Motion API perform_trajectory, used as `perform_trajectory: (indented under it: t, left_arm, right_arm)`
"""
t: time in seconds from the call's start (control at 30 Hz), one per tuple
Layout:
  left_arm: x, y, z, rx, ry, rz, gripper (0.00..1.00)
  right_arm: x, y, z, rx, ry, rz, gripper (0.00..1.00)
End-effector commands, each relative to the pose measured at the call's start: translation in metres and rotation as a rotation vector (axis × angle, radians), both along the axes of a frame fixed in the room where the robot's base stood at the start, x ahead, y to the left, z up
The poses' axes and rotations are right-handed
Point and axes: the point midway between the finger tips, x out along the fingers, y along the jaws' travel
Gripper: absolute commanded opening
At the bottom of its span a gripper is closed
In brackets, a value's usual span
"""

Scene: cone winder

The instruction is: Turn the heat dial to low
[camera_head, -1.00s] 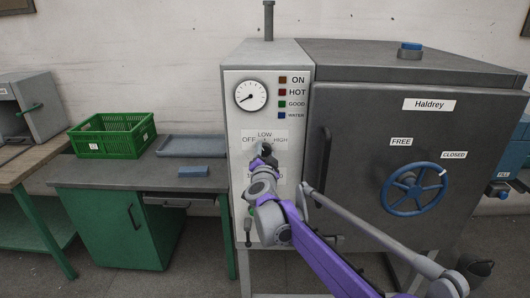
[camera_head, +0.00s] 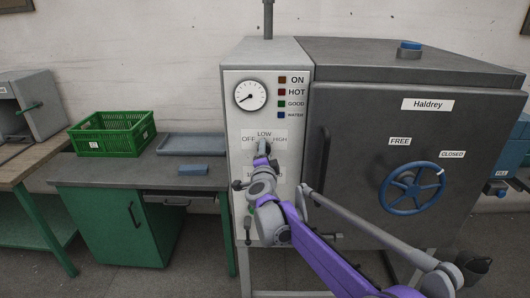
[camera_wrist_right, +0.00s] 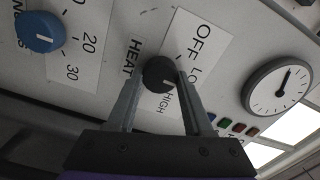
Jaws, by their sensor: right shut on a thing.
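The heat dial (camera_wrist_right: 159,72) is a small round black knob with a pale mark on the grey control panel (camera_head: 237,130). Around it is a white label with OFF, LOW and HIGH (camera_wrist_right: 205,52). In the wrist view the pale mark appears to point between LOW and HIGH. My right gripper (camera_head: 263,150) reaches the panel just below the word LOW. In the wrist view my right gripper (camera_wrist_right: 160,78) has one finger on each side of the dial and is shut on it. In the head view the gripper hides most of the dial. My left gripper is out of view.
A blue dial (camera_wrist_right: 39,32) with a number scale is beside the heat dial in the wrist view. A round gauge (camera_head: 250,96) and indicator lamps are above. The oven door (camera_head: 425,150) with its blue handwheel (camera_head: 414,188) is to the right. A green crate (camera_head: 113,133) stands on the left bench.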

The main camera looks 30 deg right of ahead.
Motion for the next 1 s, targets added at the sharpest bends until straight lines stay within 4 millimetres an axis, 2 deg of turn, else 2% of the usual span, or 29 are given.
perform_trajectory:
  t: [0.33, 0.37, 0.5, 0.83, 1.0]
  left_arm:
    - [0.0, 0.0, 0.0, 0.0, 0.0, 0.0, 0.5]
    - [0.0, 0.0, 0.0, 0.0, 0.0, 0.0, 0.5]
    - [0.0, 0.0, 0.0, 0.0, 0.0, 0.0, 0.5]
    - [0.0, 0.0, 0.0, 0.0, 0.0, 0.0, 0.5]
    - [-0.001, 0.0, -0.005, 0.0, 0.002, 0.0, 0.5]
  right_arm:
    - [0.0, 0.0, -0.001, 0.002, -0.001, 0.001, 0.0]
    - [0.0, 0.0, -0.001, 0.002, -0.001, 0.001, 0.55]
    - [0.0, 0.0, 0.0, 0.001, 0.0, 0.001, 0.8]
    - [-0.002, 0.001, 0.0, 0.001, -0.001, 0.0, 0.81]
    - [-0.019, 0.012, -0.001, 0.002, -0.001, 0.001, 0.81]
